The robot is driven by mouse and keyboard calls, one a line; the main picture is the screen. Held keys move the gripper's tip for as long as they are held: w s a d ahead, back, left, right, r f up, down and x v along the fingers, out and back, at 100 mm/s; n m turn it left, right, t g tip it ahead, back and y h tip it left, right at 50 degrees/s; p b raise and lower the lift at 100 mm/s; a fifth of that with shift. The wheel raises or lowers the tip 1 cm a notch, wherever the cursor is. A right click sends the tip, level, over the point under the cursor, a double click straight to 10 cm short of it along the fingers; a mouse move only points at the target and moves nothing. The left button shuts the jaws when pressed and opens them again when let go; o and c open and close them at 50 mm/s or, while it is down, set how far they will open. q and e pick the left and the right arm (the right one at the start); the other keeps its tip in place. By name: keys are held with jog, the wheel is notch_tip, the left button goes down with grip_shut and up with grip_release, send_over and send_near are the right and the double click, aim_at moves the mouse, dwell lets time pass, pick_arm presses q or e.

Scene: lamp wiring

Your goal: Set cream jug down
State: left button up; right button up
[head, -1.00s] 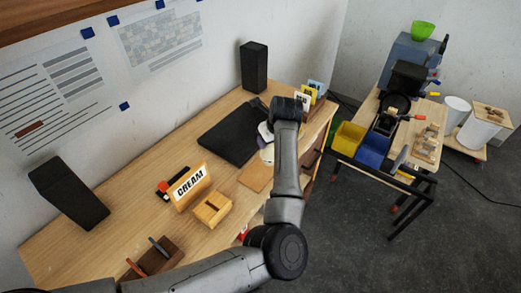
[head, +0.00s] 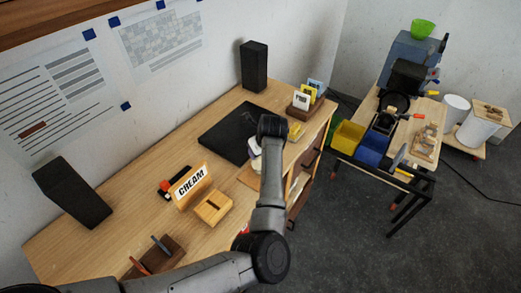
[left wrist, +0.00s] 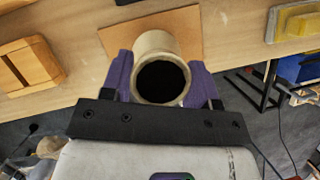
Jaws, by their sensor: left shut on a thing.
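The cream jug (left wrist: 155,41) is a pale beige cylinder with a dark inside, seen from above its mouth in the left wrist view. My left gripper (left wrist: 163,82) is shut on it, with a purple finger on each side. Behind the jug lies a thin brown mat (left wrist: 188,22) on the desk. The mat also shows partly in the head view (head: 246,178). I cannot tell whether the jug's base touches the mat. In the head view my arm hides most of the gripper and jug. My right gripper is not in view.
A wooden CREAM sign (head: 190,184) and a small wooden box (head: 213,206) stand left of the mat. A black pad (head: 232,130) lies behind it. A yellow object (head: 295,132) and a card holder (head: 303,105) are to the right. The front desk edge is close.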

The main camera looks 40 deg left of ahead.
pick_arm(q)
jog(key=shift+f, duration=0.2)
jog(key=o, duration=1)
jog(key=shift+o, duration=1.3)
jog(key=shift+r, duration=0.1)
jog(key=shift+r, duration=0.25)
jog(key=b+v, duration=0.1)
jog(key=v, duration=1)
jog(key=shift+r, duration=0.35)
jog(key=shift+s+d, duration=0.1)
jog(key=shift+d, duration=0.05)
